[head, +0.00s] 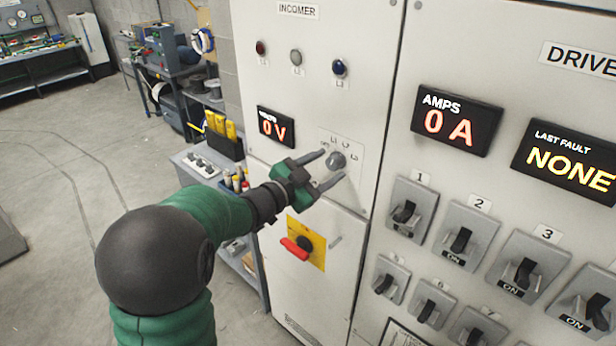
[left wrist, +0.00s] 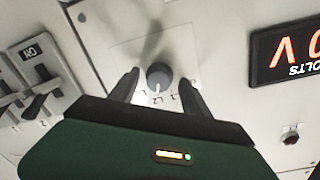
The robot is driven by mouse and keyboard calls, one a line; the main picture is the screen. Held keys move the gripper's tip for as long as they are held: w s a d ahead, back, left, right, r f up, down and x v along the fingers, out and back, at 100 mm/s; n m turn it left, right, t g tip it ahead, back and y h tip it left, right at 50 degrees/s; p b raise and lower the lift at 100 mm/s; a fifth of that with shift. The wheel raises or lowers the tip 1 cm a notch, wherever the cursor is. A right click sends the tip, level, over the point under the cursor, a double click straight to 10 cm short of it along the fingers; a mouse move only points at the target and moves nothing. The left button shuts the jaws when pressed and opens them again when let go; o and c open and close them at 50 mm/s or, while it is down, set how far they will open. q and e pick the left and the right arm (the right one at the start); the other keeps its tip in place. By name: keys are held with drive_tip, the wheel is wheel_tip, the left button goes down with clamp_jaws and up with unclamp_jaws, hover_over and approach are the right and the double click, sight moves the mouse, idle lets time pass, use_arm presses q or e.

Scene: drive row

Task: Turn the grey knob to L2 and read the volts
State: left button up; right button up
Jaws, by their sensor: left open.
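The grey knob (head: 336,160) sits on a pale plate on the incomer cabinet, with small position labels above it. My right gripper is not in view.
A red handle on a yellow plate (head: 306,243) is just below my left gripper. Switches (head: 407,208) fill the right cabinet under the amps display (head: 456,121), which reads 0 A. A trolley with tools (head: 205,165) stands left of the cabinet. Open floor lies further left.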

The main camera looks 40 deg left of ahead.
use_arm(q)
drive_tip(key=s+a+b, duration=0.2)
drive_tip(key=s, duration=1.3)
drive_tip(key=shift+s+r+b, duration=0.25)
drive_tip(key=shift+s+b, duration=0.1)
drive_tip(key=shift+w+f, duration=0.1)
drive_tip(key=w+d+f+n+g+y, duration=0.2)
drive_tip(key=w+f+n+g, duration=0.1)
drive_tip(key=f, duration=0.5)
drive_tip(key=w+d+f+n+g+y, duration=0.2)
drive_tip(key=f+n+g+y, duration=0.1)
drive_tip(key=f, duration=0.6)
drive_tip(key=s+d+f+n+g+h, duration=0.1)
drive_tip(key=s+d+f+g+h, duration=0.1)
drive_tip(key=s+d+f+g, duration=0.6)
drive_tip(key=s+d+f, duration=0.4)
drive_tip(key=s+d, duration=0.1)
drive_tip(key=d, duration=0.2)
drive_tip(key=shift+f+g+h+b, duration=0.3)
drive_tip(key=shift+f+b, duration=0.05)
drive_tip(key=shift+f, duration=0.05)
